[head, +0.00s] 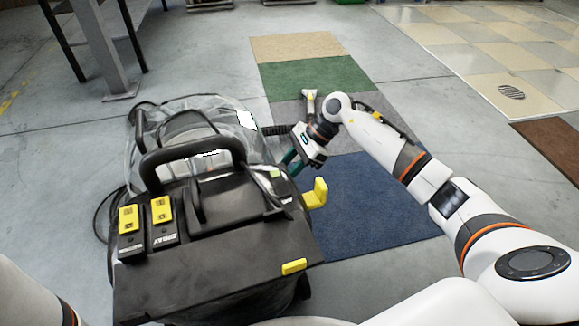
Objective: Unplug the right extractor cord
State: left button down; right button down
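The extractor (215,240) is a black machine with a clear tank, a looped handle and yellow switches, standing in the middle left of the head view. A thin black cord (97,212) loops out at its left side; I see no plug or socket. My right gripper (289,163) is at the extractor's right side, above a yellow hook (317,193). Its dark green fingers point down and left at the machine's edge; their gap and any contact are too small to make out. My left arm shows only at the bottom left edge, and its gripper is out of view.
A ribbed black hose (277,130) runs behind the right gripper toward a small pale tool head (309,100). Blue (370,205), grey, green and tan carpet pieces lie beyond. A metal table leg (103,50) stands at the back left.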

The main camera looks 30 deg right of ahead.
jog(key=c, duration=0.9)
grip_release()
jog(key=shift+p+v, duration=3.25)
jog(key=shift+v, duration=2.75)
